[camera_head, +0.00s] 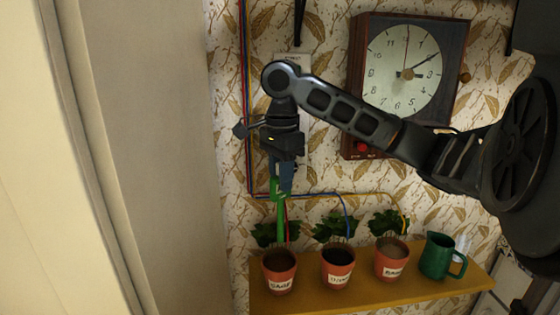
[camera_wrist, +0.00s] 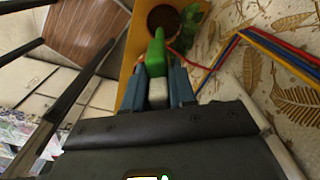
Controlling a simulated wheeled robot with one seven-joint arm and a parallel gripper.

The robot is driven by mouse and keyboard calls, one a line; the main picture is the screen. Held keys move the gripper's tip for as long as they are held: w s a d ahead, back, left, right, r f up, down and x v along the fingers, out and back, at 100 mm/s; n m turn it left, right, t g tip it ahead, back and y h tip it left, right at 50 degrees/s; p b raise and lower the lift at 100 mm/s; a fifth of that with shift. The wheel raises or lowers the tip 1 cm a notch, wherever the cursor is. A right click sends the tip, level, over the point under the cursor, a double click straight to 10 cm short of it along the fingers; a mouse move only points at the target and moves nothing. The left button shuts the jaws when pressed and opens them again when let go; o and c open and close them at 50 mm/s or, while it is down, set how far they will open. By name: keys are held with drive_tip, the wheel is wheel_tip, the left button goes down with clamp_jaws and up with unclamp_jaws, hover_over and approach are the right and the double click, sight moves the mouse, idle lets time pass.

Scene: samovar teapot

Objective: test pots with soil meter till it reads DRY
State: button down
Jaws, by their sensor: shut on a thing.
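My gripper (camera_head: 281,186) points down and is shut on a green soil meter (camera_head: 281,215). The meter hangs over the leftmost terracotta pot (camera_head: 279,282), whose label looks like SAGE. In the wrist view the green meter (camera_wrist: 155,52) sits between my fingers (camera_wrist: 160,88), in front of a pot's dark soil (camera_wrist: 163,18). I cannot tell whether its tip touches soil, and its reading is not visible. The middle pot (camera_head: 338,276) holds dark soil. The right pot (camera_head: 392,267) holds paler brown soil, and its label is hard to read.
The pots stand on a yellow shelf (camera_head: 375,296) with a green jug (camera_head: 435,257) at its right. Leafy plants (camera_head: 334,228) show behind the pots. Coloured wires (camera_head: 325,194) run along the wall. A wooden clock (camera_head: 403,72) hangs behind my arm. A pale panel (camera_head: 150,150) stands left.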

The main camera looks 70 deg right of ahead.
sight(281, 199)
drive_tip(key=shift+f+b, duration=2.95)
drive_tip(key=shift+b, duration=0.6)
drive_tip(key=shift+f+b, duration=1.15)
drive_tip(key=shift+f, duration=2.6)
drive_tip(key=c, duration=0.8)
unclamp_jaws()
drive_tip(key=shift+c, duration=0.2)
drive_tip(key=shift+r, duration=0.1)
